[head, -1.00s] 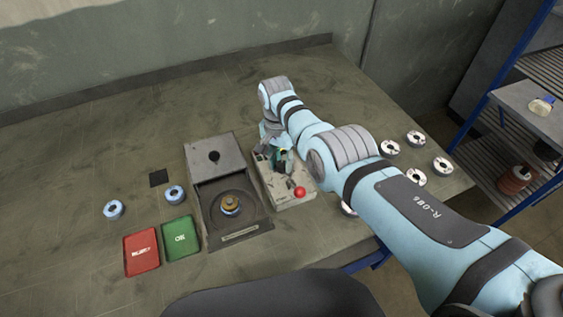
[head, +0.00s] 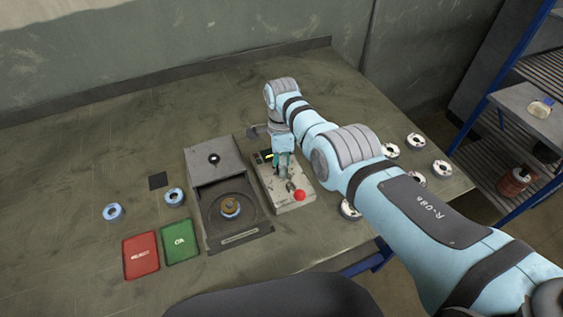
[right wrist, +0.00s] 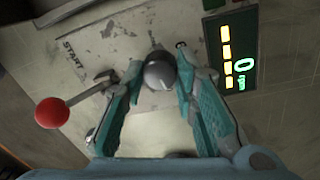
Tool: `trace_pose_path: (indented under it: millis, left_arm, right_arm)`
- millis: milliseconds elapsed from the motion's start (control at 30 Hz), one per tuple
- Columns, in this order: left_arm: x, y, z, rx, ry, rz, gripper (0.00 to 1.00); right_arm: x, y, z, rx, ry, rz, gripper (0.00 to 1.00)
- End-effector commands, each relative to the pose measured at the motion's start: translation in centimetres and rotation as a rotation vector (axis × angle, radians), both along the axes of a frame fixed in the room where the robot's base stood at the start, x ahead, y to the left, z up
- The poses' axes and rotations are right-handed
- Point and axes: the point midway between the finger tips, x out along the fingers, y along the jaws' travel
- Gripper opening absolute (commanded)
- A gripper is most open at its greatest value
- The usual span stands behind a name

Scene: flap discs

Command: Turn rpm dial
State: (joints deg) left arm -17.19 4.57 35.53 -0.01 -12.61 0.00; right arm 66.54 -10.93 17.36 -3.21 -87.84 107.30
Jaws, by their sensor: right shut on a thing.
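The rpm dial (right wrist: 160,71) is a round dark-and-silver knob on the worn pale control box (head: 296,205). My right gripper (right wrist: 159,78) points down at the box, its teal fingers shut on the dial from both sides. In the head view the right gripper (head: 283,168) stands over the middle of the box and hides the dial. A lit display (right wrist: 236,58) with yellow bars and a green digit sits beside the dial. A lever with a red ball (right wrist: 52,112) stands near the START label; the red ball (head: 300,195) also shows in the head view. My left gripper is out of view.
A dark machine (head: 237,238) with a ringed disc (head: 230,208) stands left of the box. Red (head: 141,256) and green (head: 181,242) trays lie further left. Blue-rimmed discs (head: 113,212) lie left, and several pale discs (head: 442,167) lie right, near my arm. The back of the table is clear.

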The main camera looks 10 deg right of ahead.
Motion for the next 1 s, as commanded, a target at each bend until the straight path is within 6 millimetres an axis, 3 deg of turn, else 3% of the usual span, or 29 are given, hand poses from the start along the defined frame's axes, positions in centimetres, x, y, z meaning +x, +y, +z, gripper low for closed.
trace_pose_path:
  millis: [333, 867, 900, 1000]
  left_arm:
    - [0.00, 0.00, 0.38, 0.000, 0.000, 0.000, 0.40]
    - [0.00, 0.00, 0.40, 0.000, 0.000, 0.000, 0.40]
    - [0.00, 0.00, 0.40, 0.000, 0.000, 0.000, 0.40]
    - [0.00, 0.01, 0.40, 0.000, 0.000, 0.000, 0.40]
  right_arm:
    - [-0.21, -0.07, -0.18, -0.001, 0.006, -0.150, 0.00]
    - [-0.23, -0.10, -0.22, -0.003, 0.006, -0.176, 0.00]
    - [-0.23, -0.10, -0.22, -0.003, 0.006, -0.176, 0.31]
    - [-0.19, -0.10, -0.17, -0.002, 0.005, -0.176, 0.47]
